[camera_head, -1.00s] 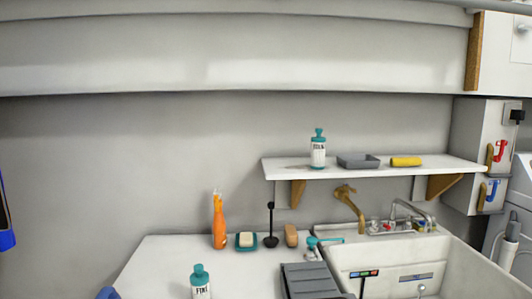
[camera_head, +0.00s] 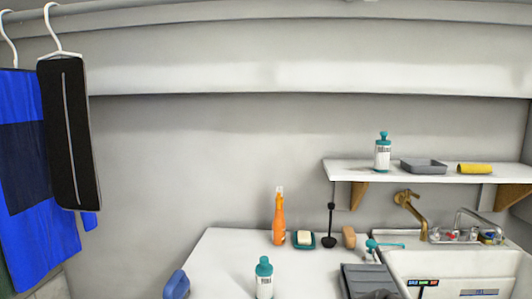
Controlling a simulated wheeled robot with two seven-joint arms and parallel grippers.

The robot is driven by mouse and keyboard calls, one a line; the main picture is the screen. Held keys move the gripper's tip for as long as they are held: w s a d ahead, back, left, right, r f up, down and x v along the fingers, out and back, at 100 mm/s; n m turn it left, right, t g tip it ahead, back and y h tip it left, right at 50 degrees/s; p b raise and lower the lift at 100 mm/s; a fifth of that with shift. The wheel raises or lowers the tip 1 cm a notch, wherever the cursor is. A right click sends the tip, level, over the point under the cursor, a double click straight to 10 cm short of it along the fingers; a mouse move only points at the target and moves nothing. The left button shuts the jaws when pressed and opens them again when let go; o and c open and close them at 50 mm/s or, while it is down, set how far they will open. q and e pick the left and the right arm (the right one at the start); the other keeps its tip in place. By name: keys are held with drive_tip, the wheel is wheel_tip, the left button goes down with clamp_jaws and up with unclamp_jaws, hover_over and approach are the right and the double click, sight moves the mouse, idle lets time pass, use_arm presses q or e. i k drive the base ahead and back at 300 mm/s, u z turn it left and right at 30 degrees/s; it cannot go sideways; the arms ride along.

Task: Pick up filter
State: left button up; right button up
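I cannot make out anything that is clearly a filter in this view. A dark grey ribbed item (camera_head: 368,279) lies on the white counter (camera_head: 225,262) beside the sink, cut off by the bottom edge; I cannot tell what it is. Neither of my grippers shows in the view.
A teal-capped bottle (camera_head: 264,280), blue object (camera_head: 176,285), orange bottle (camera_head: 279,219), soap dish (camera_head: 303,240), black plunger-like tool (camera_head: 330,228) and brown block (camera_head: 349,238) are on the counter. The sink (camera_head: 455,264) is right. A shelf (camera_head: 345,169) is above. Clothes (camera_head: 70,135) hang left.

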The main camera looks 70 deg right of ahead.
sight(383, 147)
drive_tip(key=u, duration=0.2)
drive_tip(key=k, duration=1.8)
drive_tip(key=z, duration=1.1)
